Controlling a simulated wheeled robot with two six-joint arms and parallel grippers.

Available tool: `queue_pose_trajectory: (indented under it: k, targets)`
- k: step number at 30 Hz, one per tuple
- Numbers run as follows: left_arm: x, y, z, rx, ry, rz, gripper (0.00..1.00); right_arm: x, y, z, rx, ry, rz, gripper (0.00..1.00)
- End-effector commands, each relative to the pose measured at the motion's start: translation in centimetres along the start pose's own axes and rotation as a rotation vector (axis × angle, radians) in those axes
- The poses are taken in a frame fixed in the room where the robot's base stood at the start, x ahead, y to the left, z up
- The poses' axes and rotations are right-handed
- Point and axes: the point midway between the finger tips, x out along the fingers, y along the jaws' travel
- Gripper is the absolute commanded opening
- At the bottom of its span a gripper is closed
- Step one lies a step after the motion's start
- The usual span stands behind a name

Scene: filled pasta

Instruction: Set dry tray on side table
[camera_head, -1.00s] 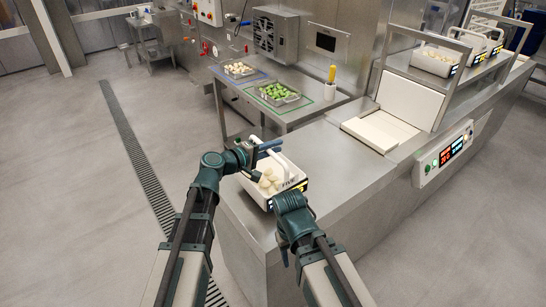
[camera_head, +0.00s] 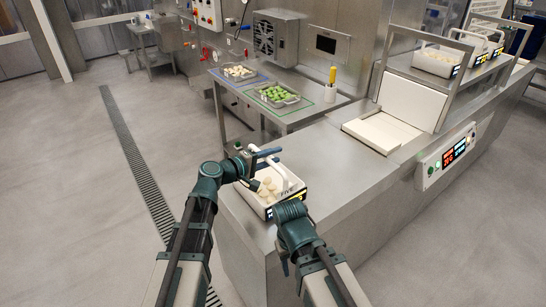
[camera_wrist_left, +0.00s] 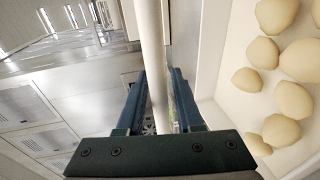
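A white tray (camera_head: 291,200) with a tall white handle and pale filled pasta inside stands on the near corner of the steel counter. Its front label is partly covered by my right arm. My left gripper (camera_head: 267,157) is at the handle, with its two blue fingers apart. In the left wrist view, the handle bar (camera_wrist_left: 149,40) runs between the fingers (camera_wrist_left: 158,98), and the gripper looks open around it. The pasta lies to the right there. My right arm reaches the tray's front side, but its fingertips are hidden. The side table (camera_head: 318,100) stands behind, against the wall.
White trays (camera_head: 436,63) sit on the rack at right. The counter's middle is clear.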

Motion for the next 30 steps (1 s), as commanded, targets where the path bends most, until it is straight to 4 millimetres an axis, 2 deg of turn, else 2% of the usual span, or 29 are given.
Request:
queue_pose_trajectory:
  k: [2, 13, 24, 30]
  targets:
    - [0.0, 0.0, 0.0, 0.000, 0.000, 0.000, 0.49, 0.0, 0.0, 0.0, 0.000, 0.000, 0.000, 0.50]
    - [-0.3, 0.5, 0.0, 0.000, 0.001, 0.000, 0.49, -0.5, 0.1, 0.0, 0.000, 0.000, 0.000, 0.50]
    - [-7.6, 0.5, 0.1, -0.001, 0.004, 0.000, 0.49, -1.9, 0.2, 0.1, 0.000, 0.000, 0.000, 0.50]
    - [-10.6, 0.4, 0.1, -0.001, 0.003, 0.000, 0.49, -2.4, 0.2, 0.1, 0.000, 0.000, 0.000, 0.50]
